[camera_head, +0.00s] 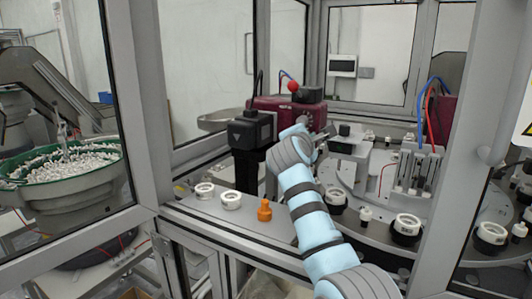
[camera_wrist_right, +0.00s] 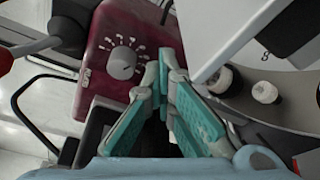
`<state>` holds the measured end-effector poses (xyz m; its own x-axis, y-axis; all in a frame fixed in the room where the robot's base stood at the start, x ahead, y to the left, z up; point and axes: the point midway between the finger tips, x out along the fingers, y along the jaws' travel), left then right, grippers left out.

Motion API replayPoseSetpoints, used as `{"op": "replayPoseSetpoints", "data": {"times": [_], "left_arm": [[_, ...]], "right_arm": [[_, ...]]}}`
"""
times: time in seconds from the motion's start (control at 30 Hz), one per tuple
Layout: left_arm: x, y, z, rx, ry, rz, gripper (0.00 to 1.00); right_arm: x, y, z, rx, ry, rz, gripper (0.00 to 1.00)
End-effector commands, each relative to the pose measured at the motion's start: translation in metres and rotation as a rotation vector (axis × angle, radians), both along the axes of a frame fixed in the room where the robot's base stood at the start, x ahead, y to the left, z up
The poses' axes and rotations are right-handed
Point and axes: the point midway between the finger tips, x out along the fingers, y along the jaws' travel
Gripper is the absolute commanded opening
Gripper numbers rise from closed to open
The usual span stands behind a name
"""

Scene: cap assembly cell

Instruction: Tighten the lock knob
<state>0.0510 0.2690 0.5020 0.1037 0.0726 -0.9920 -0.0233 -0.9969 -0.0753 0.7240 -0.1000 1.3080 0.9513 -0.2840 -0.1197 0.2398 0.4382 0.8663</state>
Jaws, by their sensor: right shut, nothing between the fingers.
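A round grey knob (camera_wrist_right: 122,63) with white marks around it sits on the face of a maroon box (camera_wrist_right: 130,25) in the right wrist view. The box also shows behind my right arm in the head view (camera_head: 262,103). I cannot tell for sure that this is the lock knob. My right gripper (camera_head: 321,136) is in front of the box, beside a black block. In the right wrist view its teal-padded fingers (camera_wrist_right: 170,72) are shut and empty, to the right of the knob and apart from it in the picture. My left gripper is not in view.
A black camera-like unit (camera_head: 252,130) stands left of my gripper. White rings (camera_head: 231,199) and an orange piece (camera_head: 264,210) are on the front ledge. The round table (camera_head: 375,222) at right carries several parts.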

Motion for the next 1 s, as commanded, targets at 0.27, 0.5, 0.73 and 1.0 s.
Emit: {"op": "replayPoseSetpoints", "data": {"times": [0.27,0.5,0.73,1.0], "left_arm": [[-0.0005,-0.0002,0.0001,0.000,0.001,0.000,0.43],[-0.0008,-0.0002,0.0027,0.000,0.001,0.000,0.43],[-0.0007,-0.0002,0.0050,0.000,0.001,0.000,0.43],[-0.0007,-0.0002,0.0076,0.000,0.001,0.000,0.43]], "right_arm": [[0.0005,0.0005,-0.0026,0.000,0.004,0.000,0.00],[0.0014,0.0022,-0.0052,0.000,0.005,0.000,0.00],[0.0022,0.0035,-0.0078,0.002,0.006,0.000,0.00],[0.0030,0.0051,-0.0109,0.001,0.006,0.000,0.00]]}}
